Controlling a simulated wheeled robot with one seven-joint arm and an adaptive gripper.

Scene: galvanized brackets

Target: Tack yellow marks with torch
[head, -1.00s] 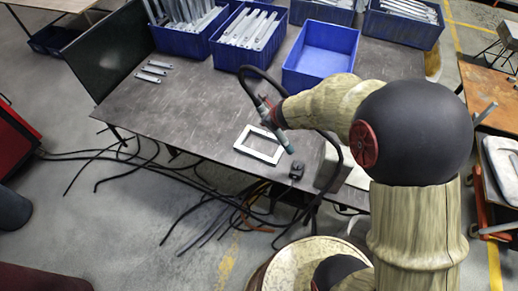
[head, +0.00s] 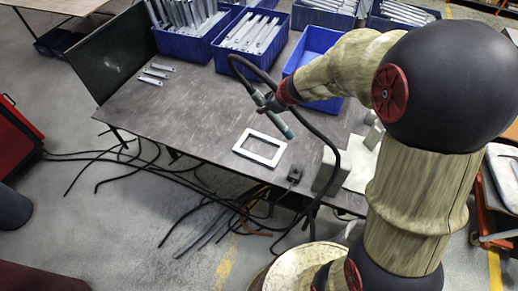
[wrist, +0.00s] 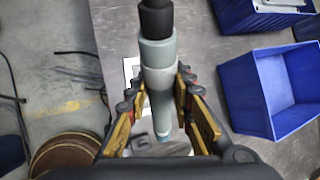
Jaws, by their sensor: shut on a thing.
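My gripper (head: 270,101) is shut on the welding torch (head: 281,123), a grey-green tube with a black cable at its rear. The torch is tilted, its tip pointing down and right, and appears to be above the table. In the wrist view the torch (wrist: 158,62) runs between the yellow-padded fingers of my gripper (wrist: 163,105). A pale rectangular frame (head: 242,148) lies flat near the table's front edge, below and left of the torch in the head view. The torch partly hides it in the wrist view (wrist: 128,69). I cannot make out yellow marks on it.
Blue bins (head: 184,43) with metal brackets line the back of the dark table (head: 190,110); one blue bin (head: 318,38) looks empty. Several loose brackets (head: 153,76) lie at left. A small black object (head: 295,174) and a grey block (head: 329,171) sit right of the frame.

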